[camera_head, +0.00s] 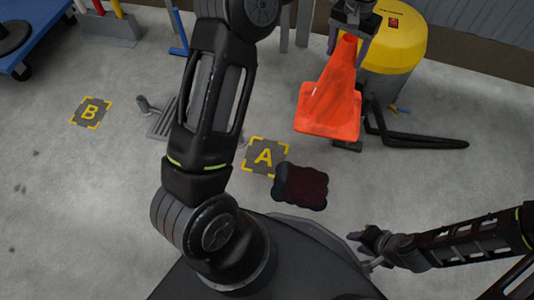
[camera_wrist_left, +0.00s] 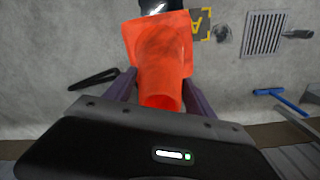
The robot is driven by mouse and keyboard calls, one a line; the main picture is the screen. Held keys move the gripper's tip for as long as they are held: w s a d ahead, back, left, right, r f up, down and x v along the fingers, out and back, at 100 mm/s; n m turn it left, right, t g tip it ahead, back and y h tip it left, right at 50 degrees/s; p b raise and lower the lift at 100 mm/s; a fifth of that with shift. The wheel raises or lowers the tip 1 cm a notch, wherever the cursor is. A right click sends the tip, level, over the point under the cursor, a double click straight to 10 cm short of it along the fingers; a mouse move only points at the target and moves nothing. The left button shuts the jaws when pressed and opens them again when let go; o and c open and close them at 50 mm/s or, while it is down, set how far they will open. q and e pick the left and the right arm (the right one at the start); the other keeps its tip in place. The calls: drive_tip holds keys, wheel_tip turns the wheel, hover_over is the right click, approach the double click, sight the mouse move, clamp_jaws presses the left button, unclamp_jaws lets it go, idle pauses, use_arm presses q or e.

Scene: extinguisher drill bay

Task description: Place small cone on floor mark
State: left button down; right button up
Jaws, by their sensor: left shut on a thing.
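The small orange cone (camera_head: 328,95) is held upright in the head view, its square base downward and above the floor. My left gripper (camera_head: 352,38) is shut on the cone near its top. In the left wrist view the cone (camera_wrist_left: 163,60) sits between the two fingers of my left gripper (camera_wrist_left: 160,88). Floor mark A (camera_head: 264,156) is a grey square with yellow corners, below and left of the cone. Floor mark B (camera_head: 91,112) is farther left. My right gripper (camera_head: 362,241) is low at the right, empty; its finger gap is hard to make out.
A yellow bin (camera_head: 398,45) stands behind the cone, with a black forked stand (camera_head: 420,140) on the floor. A dark red lumpy object (camera_head: 301,187) lies beside mark A. A floor drain (camera_head: 163,120) is between the marks. A blue cart (camera_head: 35,30) is at upper left.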

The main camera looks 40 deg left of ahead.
use_arm(q)
drive_tip(key=s+a+f+b, duration=0.2)
drive_tip(key=s+a+f, duration=0.4)
drive_tip(key=f, duration=0.5)
drive_tip(key=s+a+f+b, duration=0.2)
drive_tip(key=s+a+f, duration=0.4)
drive_tip(key=a+f, duration=0.5)
drive_tip(key=shift+f+m, duration=0.3)
drive_tip(key=shift+f, duration=0.05)
drive_tip(key=shift+b, duration=0.3)
wheel_tip(320, 180, down, 5)
drive_tip(key=shift+b, duration=1.05)
drive_tip(key=shift+f, duration=0.1)
